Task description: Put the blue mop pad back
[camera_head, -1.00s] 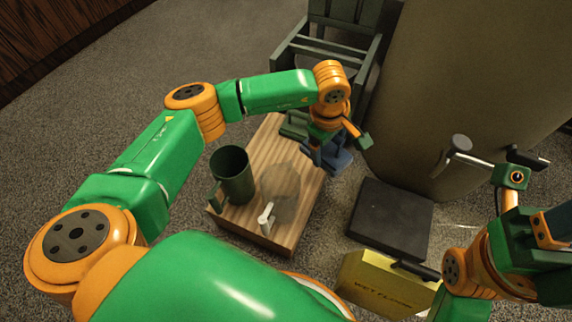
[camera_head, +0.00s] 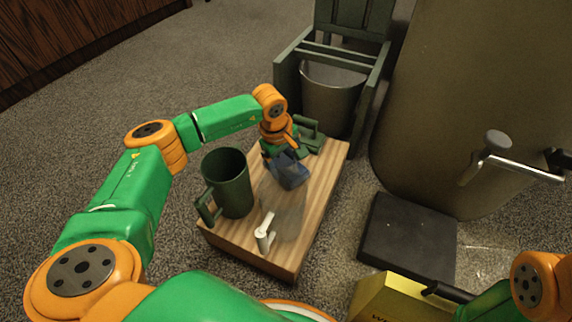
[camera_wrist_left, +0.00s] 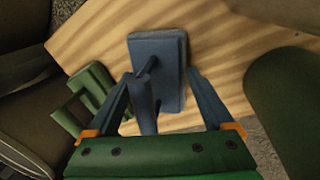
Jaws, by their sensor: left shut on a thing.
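The blue mop pad (camera_head: 290,171), a flat block with an upright handle, is over the wooden board (camera_head: 330,175), at the far part of its top. It also shows in the left wrist view (camera_wrist_left: 172,48). My left gripper (camera_head: 276,150) is shut on it, with the handle between the fingers (camera_wrist_left: 165,95) in the left wrist view. I cannot tell whether the pad touches the board. A similar green handled block (camera_head: 312,135) lies on the board just behind it. My right gripper is out of view; only part of that arm shows at lower right.
A dark green mug (camera_head: 228,182) and a see-through object (camera_head: 285,210) with a white handle (camera_head: 264,234) stand on the board. Right of it are a black slab (camera_head: 410,235), a yellow box (camera_head: 395,302) and a large drum with a tap (camera_head: 500,160). A green chair-like frame (camera_head: 350,50) stands behind.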

